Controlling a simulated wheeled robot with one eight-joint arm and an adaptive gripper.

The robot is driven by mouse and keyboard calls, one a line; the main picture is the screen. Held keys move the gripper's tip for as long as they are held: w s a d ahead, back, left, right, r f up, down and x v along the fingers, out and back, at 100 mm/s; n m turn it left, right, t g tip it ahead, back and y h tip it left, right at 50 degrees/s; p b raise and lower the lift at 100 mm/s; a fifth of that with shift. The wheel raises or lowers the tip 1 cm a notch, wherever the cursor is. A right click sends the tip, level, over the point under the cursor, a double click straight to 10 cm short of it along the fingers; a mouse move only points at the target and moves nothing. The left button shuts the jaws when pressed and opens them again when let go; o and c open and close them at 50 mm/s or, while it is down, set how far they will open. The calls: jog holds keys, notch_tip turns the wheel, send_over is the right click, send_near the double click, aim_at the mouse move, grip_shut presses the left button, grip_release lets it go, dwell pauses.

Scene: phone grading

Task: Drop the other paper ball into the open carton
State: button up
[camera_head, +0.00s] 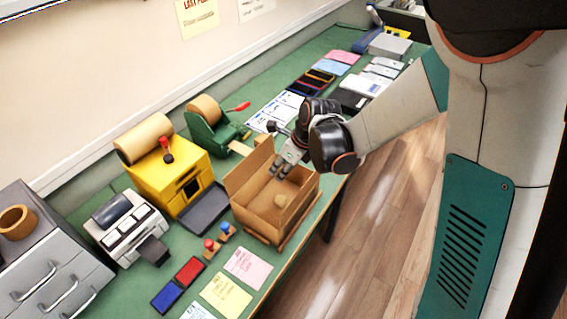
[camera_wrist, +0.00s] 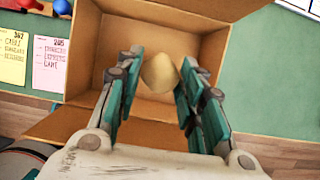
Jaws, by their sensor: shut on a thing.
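The open carton (camera_head: 262,221) stands on the green table with its flaps up and out. It fills the upper middle of the wrist view (camera_wrist: 112,60). My gripper (camera_head: 281,170) is over the carton, pointing down into it. In the wrist view a crumpled tan paper ball (camera_wrist: 160,73) sits between my fingertips (camera_wrist: 162,62), and my gripper is shut on it. In the head view a paper ball (camera_head: 281,201) shows inside the carton, below my fingertips. The fingers hide much of the grasp in the head view.
A yellow machine (camera_head: 172,178) and a dark tray (camera_head: 204,207) stand left of the carton. A green tape dispenser (camera_head: 212,130) is behind it. Stamps, ink pads (camera_head: 190,270) and notes (camera_head: 248,268) lie in front. The table edge is close on the right.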

jog(key=shift+f+b, duration=1.6)
jog(key=shift+f, duration=1.05)
jog(key=o, duration=0.7)
jog(key=shift+r, duration=0.15)
jog(key=v, duration=1.2)
jog(key=shift+s, duration=0.1)
jog(key=shift+d, duration=0.1)
